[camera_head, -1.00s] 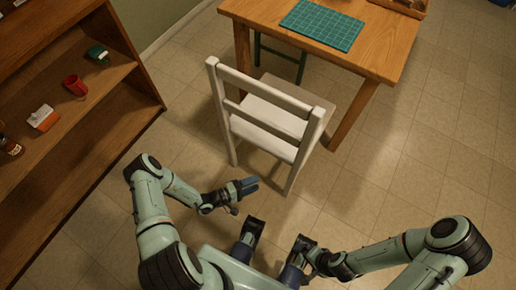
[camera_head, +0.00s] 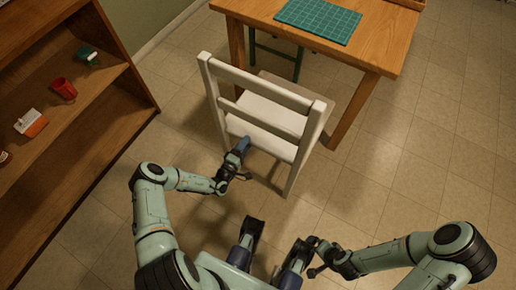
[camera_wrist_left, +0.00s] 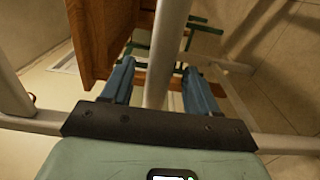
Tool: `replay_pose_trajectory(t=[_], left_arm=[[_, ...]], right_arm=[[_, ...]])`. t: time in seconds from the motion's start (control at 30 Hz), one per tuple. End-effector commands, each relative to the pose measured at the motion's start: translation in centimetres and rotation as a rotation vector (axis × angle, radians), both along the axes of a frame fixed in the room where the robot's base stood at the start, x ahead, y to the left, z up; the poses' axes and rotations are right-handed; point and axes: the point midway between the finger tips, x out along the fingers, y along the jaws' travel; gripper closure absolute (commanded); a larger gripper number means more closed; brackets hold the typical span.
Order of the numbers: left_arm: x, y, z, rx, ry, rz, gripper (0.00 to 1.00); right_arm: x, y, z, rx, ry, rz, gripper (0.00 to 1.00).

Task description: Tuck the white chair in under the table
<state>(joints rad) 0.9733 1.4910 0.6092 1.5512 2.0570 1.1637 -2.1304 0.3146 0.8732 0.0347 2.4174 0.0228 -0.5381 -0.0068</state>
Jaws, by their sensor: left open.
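The white chair (camera_head: 262,86) stands at the near side of the wooden table (camera_head: 378,45), its slatted back towards me. Its seat side faces the table, and the far part lies close to the table edge. My left gripper (camera_head: 242,146) is open at the lower left of the chair back. In the left wrist view, a pale chair bar (camera_wrist_left: 160,60) runs between its two blue fingers (camera_wrist_left: 155,75); whether they touch it I cannot tell. My right gripper (camera_head: 316,268) is low in the head view, away from the chair; its finger gap is unclear.
A green cutting mat (camera_head: 318,20) lies on the table. Dark green furniture legs (camera_head: 275,55) show under it. A wooden shelf (camera_head: 100,110) on the left holds a red cup (camera_head: 64,89) and other small items. The tiled floor right of the chair is clear.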

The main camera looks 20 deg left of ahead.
Motion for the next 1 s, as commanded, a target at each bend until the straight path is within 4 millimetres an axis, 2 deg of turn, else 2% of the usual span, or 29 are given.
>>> replay_pose_trajectory(t=[0.1,0.2,0.53,0.57,0.7,0.73,1.0], left_arm=[[1.7,-0.2,-0.1,0.002,-0.001,-0.001,0.4],[2.5,-0.2,-0.1,0.0,0.001,-0.001,0.4],[2.8,-0.2,0.0,-0.001,0.001,0.0,0.4],[2.8,-0.2,0.0,-0.001,0.001,0.0,0.47],[2.8,-0.2,0.0,-0.001,0.001,0.0,0.93],[2.8,-0.2,0.0,-0.001,0.001,0.0,1.0],[2.8,-0.2,0.0,-0.001,0.001,-0.001,1.0]], right_arm=[[0.5,-0.3,-0.5,-0.006,-0.013,-0.005,0.0],[0.7,-0.4,-0.6,-0.01,-0.019,-0.008,0.0],[0.9,-0.4,-0.6,-0.012,-0.023,-0.009,0.0],[0.9,-0.4,-0.6,-0.012,-0.023,-0.009,0.0],[0.9,-0.4,-0.6,-0.011,-0.022,-0.009,0.0],[0.9,-0.4,-0.6,-0.011,-0.022,-0.009,0.0],[0.8,-0.4,-0.6,-0.011,-0.022,-0.009,0.0]])
